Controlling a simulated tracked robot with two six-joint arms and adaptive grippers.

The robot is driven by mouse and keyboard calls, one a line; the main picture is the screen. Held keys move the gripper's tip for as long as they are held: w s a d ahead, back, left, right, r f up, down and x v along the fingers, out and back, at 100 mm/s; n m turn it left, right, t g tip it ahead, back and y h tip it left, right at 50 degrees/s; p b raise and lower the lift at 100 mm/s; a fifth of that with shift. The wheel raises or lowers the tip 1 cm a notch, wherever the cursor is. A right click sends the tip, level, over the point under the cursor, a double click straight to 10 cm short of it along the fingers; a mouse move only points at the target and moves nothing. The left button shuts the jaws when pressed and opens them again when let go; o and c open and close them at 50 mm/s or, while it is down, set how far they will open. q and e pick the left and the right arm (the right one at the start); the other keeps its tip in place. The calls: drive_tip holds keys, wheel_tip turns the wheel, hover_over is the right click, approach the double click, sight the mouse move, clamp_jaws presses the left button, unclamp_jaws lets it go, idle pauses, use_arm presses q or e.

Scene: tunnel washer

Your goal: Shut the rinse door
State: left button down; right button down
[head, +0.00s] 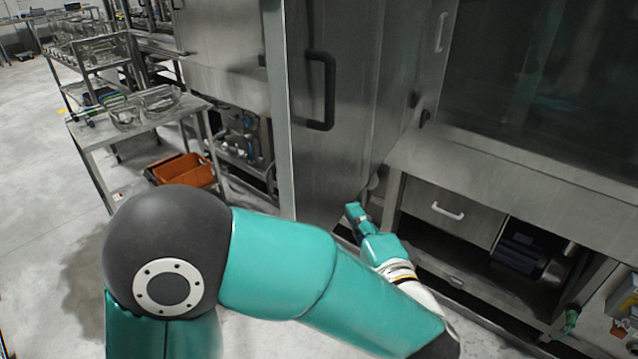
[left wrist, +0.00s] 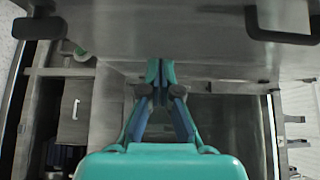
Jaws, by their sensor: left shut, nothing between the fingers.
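A tall stainless door (head: 345,165) with a black bar handle (head: 321,90) stands swung out in the middle of the head view; I take it to be the rinse door. In the left wrist view the door panel (left wrist: 180,40) fills the top, with its handle (left wrist: 282,26) at top right. My left gripper (head: 354,212) is shut and empty, by the lower part of the door. The fingertips, seen in the left wrist view (left wrist: 160,70), are close to the panel; I cannot tell whether they touch it. My right gripper is out of view.
Right of the door is a steel counter (head: 500,160) under a dark window (head: 530,70), with a drawer (head: 450,212) and an open shelf below. At left, a steel table (head: 140,125) holds wire baskets, near an orange crate (head: 182,170). Floor at far left is clear.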

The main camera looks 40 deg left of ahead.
sight(318, 176)
use_arm(q)
drive_tip(key=w+a, duration=0.1)
drive_tip(key=a, duration=0.1)
drive_tip(key=w+a+p, duration=0.1)
drive_tip(key=a, duration=0.2)
drive_tip(key=w+a, duration=0.1)
drive_tip(key=a, duration=0.2)
drive_tip(key=shift+w, duration=0.3)
drive_tip(key=shift+a, duration=0.4)
